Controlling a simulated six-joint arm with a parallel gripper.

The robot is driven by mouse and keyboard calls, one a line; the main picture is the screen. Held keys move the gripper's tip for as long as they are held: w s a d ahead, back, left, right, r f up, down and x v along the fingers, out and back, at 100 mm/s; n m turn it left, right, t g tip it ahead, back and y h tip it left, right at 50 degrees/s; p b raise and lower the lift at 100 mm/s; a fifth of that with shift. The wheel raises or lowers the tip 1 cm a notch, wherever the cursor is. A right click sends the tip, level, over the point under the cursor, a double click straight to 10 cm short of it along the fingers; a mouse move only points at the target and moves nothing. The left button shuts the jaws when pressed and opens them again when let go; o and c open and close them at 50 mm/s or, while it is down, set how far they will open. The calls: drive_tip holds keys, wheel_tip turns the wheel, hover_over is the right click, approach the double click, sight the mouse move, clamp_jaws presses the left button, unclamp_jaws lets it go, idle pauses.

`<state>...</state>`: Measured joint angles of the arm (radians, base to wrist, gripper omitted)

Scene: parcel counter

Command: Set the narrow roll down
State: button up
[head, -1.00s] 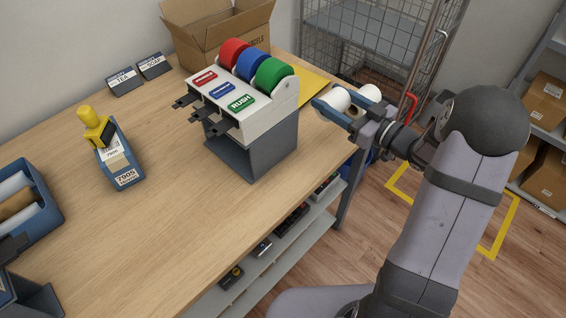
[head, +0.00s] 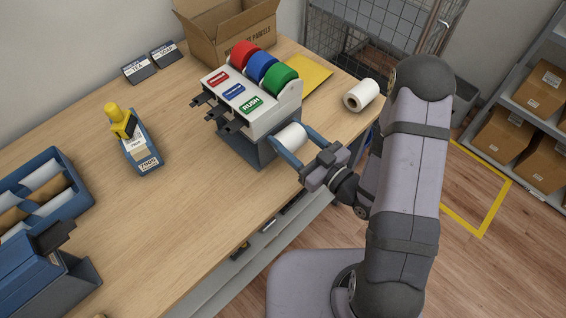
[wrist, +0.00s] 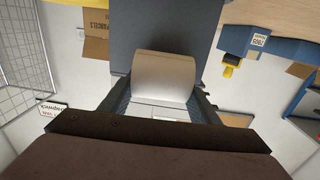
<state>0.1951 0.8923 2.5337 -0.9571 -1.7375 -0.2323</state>
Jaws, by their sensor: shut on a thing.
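A white roll (head: 292,136), which looks like the narrow roll, is between the two blue fingers of my gripper (head: 290,138). My gripper is shut on it at the right side of the tape dispenser (head: 245,108), near the table's edge. The wrist view shows the roll (wrist: 163,72) between the fingers, in front of a dark grey surface. I cannot tell whether the roll touches the dispenser or anything beneath it. Another white roll (head: 366,92), larger-looking, lies on its side on the table's right corner, apart from my gripper.
The dispenser carries red, blue and green tape rolls. A yellow envelope (head: 304,77) and an open cardboard box (head: 222,32) are behind it. A stamp in a blue holder (head: 140,148) and a blue bin (head: 45,195) stand left. The wooden table (head: 180,185) is clear in its middle.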

sight(274, 151)
drive_tip(key=shift+s+a+y, duration=0.3)
drive_tip(key=shift+s+a, duration=0.35)
drive_tip(key=shift+a, duration=0.2)
drive_tip(key=shift+f+p, duration=0.4)
drive_tip(key=shift+f, duration=3.6)
drive_tip(key=shift+f, duration=0.15)
drive_tip(key=o, duration=1.3)
drive_tip(key=shift+c, duration=0.2)
drive_tip(key=shift+d+r, duration=0.1)
drive_tip(key=shift+r, duration=0.1)
